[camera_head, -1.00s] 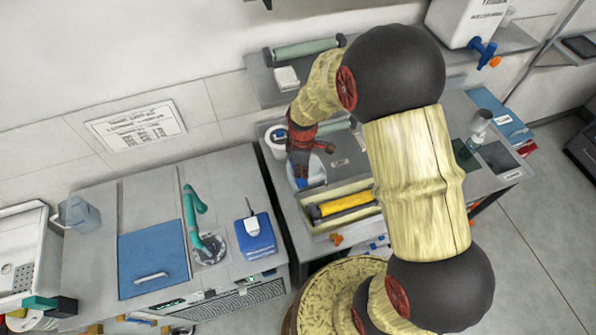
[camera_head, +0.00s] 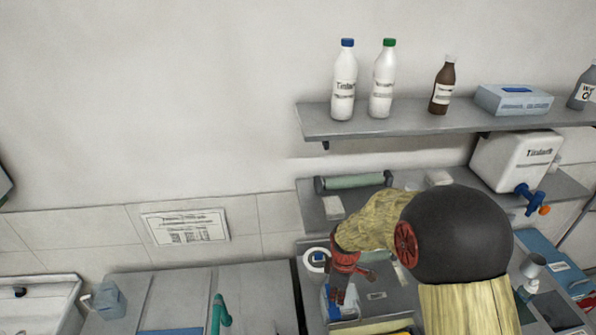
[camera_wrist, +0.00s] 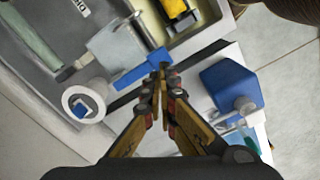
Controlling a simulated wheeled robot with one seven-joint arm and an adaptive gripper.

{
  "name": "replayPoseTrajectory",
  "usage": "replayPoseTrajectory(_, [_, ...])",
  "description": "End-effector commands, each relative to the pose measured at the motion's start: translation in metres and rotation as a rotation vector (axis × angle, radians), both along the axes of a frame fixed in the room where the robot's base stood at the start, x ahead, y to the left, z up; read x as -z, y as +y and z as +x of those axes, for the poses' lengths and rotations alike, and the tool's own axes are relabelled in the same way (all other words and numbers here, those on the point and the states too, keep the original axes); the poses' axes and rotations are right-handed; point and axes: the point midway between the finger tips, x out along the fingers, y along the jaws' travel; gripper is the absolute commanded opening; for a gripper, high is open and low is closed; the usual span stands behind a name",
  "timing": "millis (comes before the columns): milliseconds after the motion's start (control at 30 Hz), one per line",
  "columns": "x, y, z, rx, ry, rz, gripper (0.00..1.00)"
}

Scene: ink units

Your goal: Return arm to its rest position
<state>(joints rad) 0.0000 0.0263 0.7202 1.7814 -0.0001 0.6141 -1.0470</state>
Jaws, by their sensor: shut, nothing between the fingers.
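My gripper (camera_head: 354,283) is at the end of my raised arm, above the grey worktop beside the wall. It points down, with dark red and black fingers, and holds nothing. In the wrist view its fingertips (camera_wrist: 163,75) are together, over a gap beside the worktop edge. A white round container (camera_head: 315,262) stands just left of it in the head view. The same container shows in the wrist view (camera_wrist: 76,92), left of the fingers. A clear object with a blue bar (camera_wrist: 140,68) lies close to the fingertips in that picture; I cannot tell if they touch.
A wall shelf (camera_head: 420,122) with bottles and a tissue box (camera_head: 513,100) is above. A lower shelf holds a green roller (camera_head: 352,182) and a white canister (camera_head: 515,160).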

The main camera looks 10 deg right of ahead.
Motion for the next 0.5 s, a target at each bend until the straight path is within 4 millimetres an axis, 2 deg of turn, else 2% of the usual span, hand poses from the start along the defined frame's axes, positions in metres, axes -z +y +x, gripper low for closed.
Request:
replayPoseTrajectory(233, [0.000, 0.000, -0.007, 0.139, 0.023, -0.002, 0.00])
replayPoseTrajectory(367, [0.003, 0.000, -0.037, 0.307, 0.090, -0.014, 0.00])
replayPoseTrajectory(500, [-0.019, 0.000, -0.062, 0.494, 0.106, -0.027, 0.00])
